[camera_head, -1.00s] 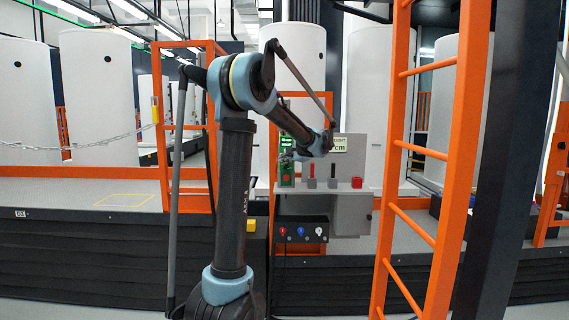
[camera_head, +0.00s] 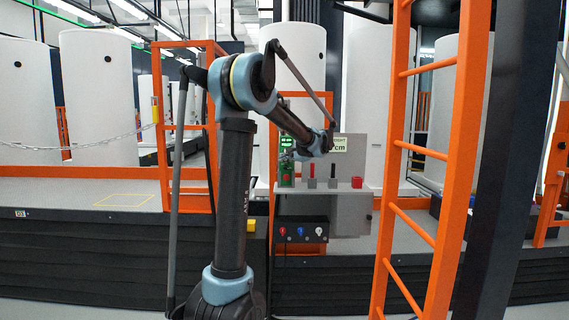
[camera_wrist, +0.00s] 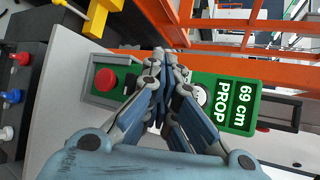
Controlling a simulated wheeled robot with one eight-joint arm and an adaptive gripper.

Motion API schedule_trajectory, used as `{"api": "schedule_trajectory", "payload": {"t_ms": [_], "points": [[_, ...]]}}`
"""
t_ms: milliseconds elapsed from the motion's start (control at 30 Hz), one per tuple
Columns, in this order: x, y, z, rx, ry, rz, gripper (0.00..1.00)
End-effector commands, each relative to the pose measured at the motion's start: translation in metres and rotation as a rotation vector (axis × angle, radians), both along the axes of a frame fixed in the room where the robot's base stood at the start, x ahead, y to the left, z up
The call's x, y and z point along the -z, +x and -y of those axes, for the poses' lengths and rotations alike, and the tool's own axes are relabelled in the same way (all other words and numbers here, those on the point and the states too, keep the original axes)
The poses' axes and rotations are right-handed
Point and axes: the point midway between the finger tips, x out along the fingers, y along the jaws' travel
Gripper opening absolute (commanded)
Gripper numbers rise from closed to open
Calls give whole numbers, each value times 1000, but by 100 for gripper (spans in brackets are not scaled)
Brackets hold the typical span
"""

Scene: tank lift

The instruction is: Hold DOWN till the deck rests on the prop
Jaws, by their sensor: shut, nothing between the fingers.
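Whether the fingertips touch a button cannot be told. In the head view the green box (camera_head: 286,174) is small, with my gripper in front of it. A long grey platform (camera_head: 60,192) with a black pleated side runs across behind; I cannot tell if it is the deck. No prop is clearly visible.
Below hangs a black box with red, blue and white knobs (camera_head: 301,231). An orange ladder (camera_head: 437,160) stands at right. White tanks (camera_head: 88,90) stand behind.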

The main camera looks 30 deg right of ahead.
Motion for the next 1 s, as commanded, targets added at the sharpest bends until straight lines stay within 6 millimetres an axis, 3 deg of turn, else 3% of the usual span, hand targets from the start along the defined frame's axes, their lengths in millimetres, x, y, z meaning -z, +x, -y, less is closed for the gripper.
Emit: {"api": "schedule_trajectory", "payload": {"t_ms": [1000], "points": [[0,-7,-4,1,0,0,0]]}}
